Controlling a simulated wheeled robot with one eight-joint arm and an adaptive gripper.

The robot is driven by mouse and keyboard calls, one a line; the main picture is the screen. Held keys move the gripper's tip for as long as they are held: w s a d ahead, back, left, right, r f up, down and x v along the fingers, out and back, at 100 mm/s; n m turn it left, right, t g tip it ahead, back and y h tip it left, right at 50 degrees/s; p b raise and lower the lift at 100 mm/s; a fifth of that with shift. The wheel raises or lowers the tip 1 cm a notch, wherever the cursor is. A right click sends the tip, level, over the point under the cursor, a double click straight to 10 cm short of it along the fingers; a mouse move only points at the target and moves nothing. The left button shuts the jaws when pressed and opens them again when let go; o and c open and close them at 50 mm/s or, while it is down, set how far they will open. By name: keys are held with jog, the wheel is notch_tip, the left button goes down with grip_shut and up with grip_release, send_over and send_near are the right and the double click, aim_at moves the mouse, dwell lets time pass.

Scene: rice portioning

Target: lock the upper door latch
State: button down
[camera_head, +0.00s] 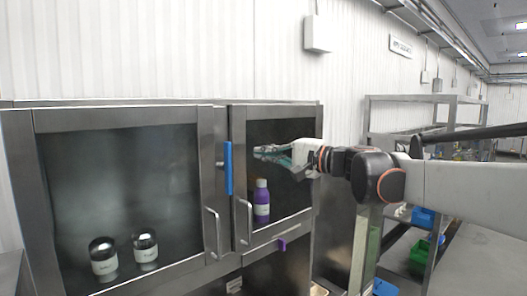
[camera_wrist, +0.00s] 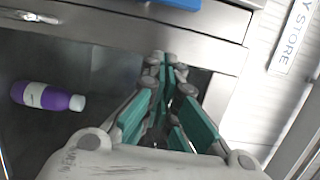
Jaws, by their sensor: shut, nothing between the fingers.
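The cabinet has two glass doors, a left door (camera_head: 120,195) and a right door (camera_head: 280,222), both looking closed. A blue upright latch bar (camera_head: 228,168) lies along the seam where the doors meet. Its edge shows at the top of the wrist view (camera_wrist: 175,3). My gripper (camera_head: 262,153) is in front of the right door's glass, to the right of the blue bar and apart from it. In the wrist view my gripper (camera_wrist: 168,62) has its fingertips together and empty, overlapping the metal door frame (camera_wrist: 150,38). Whether they touch it I cannot tell.
Metal pull handles (camera_head: 212,235) (camera_head: 243,222) stick out below the bar. A small purple piece (camera_head: 282,244) sits lower down. A shelf rack (camera_head: 420,105) stands at right.

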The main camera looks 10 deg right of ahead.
aim_at(245, 149)
jog(key=x, duration=0.3)
jog(key=shift+s+a+r+p, duration=0.1)
jog(key=shift+a+p, duration=0.1)
jog(key=shift+p, duration=0.15)
jog(key=s+a+p, duration=0.1)
jog(key=s+a, duration=0.1)
jog(key=shift+s+a, duration=0.25)
jog(key=shift+a, duration=0.1)
jog(key=shift+w, duration=0.25)
jog(key=shift+s, duration=0.15)
